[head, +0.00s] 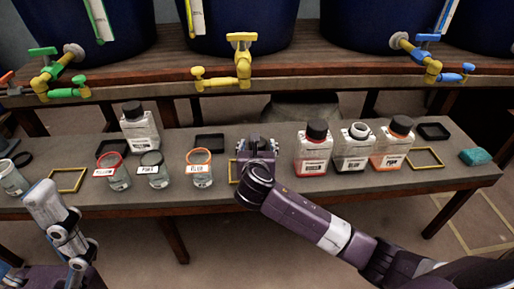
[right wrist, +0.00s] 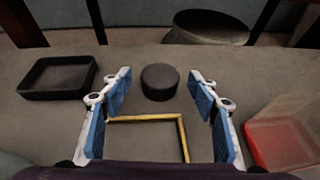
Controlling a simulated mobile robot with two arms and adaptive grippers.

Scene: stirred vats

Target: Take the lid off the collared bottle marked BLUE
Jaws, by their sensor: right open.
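My right gripper (head: 257,146) is low over the middle of the bench, open. In the right wrist view a round black lid (right wrist: 160,82) lies on the bench just ahead of the gap between its blue-padded fingers, and nothing is gripped. Right of the gripper, a bottle (head: 355,150) with a pale, apparently uncapped neck and dark collar stands upright; its small label may read BLUE.
Several glass jars with collars, including an orange-ringed jar (head: 201,170), stand left of my right gripper. A black-lidded bottle (head: 140,128) is behind them. Black trays (right wrist: 58,78) and yellow frames (head: 426,157) lie about. A teal block (head: 477,157) is far right. Taps overhang the back.

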